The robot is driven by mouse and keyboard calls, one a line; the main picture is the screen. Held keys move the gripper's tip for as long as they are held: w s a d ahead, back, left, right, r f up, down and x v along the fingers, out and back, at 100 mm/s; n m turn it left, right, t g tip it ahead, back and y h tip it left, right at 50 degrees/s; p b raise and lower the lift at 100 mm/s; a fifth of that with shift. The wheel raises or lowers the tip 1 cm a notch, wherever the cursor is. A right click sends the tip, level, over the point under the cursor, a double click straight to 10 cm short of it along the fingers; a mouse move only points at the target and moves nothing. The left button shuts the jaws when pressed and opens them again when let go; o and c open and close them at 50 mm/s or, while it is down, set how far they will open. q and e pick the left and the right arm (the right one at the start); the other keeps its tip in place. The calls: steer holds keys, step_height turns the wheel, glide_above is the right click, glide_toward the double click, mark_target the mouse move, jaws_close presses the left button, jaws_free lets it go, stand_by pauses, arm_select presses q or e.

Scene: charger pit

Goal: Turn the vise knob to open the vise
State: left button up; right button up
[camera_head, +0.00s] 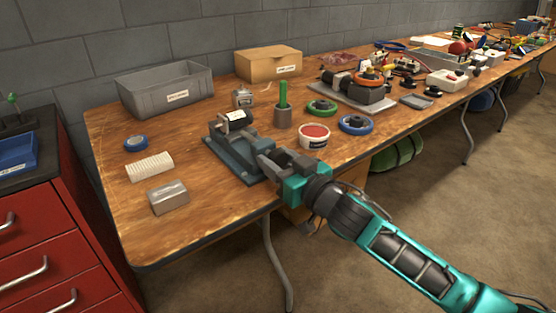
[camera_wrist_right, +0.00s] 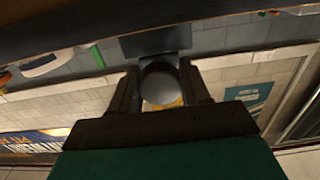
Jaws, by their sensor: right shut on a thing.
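The vise (camera_head: 239,158) is a grey-blue metal block on the wooden table near its front edge. A small dark part with a pale face (camera_head: 236,120) sits at its far end. My right gripper (camera_head: 266,162) is at the vise's near end, its fingers reaching to where the knob is. In the right wrist view, the round grey vise knob (camera_wrist_right: 158,82) lies between the two dark fingers, and the gripper is shut on it. In the head view the knob is hidden by the gripper. My left gripper is not in view.
The wooden table (camera_head: 200,225) holds a grey bin (camera_head: 166,103), a cardboard box (camera_head: 268,66), a tub with a red top (camera_head: 314,137), a green cylinder in a holder (camera_head: 283,98) and a blue ring (camera_head: 355,124). A metal block (camera_head: 168,198) lies left of the vise. A red cabinet (camera_head: 50,225) stands at left.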

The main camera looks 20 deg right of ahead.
steer(key=shift+c, duration=0.6)
